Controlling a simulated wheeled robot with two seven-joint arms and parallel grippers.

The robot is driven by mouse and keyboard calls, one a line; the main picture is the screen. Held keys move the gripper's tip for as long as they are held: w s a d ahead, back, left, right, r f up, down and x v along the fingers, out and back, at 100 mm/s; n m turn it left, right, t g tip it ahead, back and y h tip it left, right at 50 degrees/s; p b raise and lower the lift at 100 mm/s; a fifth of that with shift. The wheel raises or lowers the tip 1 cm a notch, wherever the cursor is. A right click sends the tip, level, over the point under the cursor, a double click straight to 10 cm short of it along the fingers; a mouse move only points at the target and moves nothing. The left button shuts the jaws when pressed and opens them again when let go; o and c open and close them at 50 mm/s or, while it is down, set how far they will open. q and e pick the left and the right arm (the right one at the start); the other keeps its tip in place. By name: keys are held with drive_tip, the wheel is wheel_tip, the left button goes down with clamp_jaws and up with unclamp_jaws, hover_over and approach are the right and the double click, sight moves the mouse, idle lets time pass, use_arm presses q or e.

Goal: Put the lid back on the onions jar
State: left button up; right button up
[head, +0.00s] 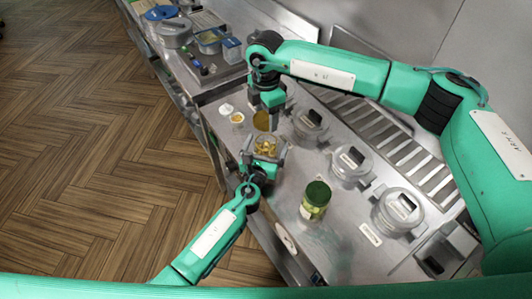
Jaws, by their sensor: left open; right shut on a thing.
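An open glass jar with golden-brown contents (265,147), which looks like the onions jar, stands on the steel counter. My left gripper (263,160) is at the jar with its fingers open around it. My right gripper (270,104) is above and just behind the jar, pointing down. It is shut on a yellow-brown lid (262,121), held partly tilted over the jar's far side. I cannot tell whether the lid touches the jar's rim.
A green-lidded jar (316,196) stands to the right on the counter (345,250). Steel lidded pots (350,164) line the counter's back. Small white dishes (237,117) lie left of the lid. Trays and containers (174,32) fill the far end. The front edge drops to wooden floor.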

use_arm(q)
drive_tip(key=shift+w+d, duration=0.1)
drive_tip(key=shift+w, duration=0.2)
drive_tip(key=c, duration=1.5)
use_arm(e)
hover_over(267, 133)
drive_tip(key=s, duration=0.3)
drive_tip(key=shift+w+f, duration=0.15)
drive_tip(key=shift+f, duration=2.3)
drive_tip(key=shift+f, duration=0.9)
drive_tip(key=shift+f, duration=0.5)
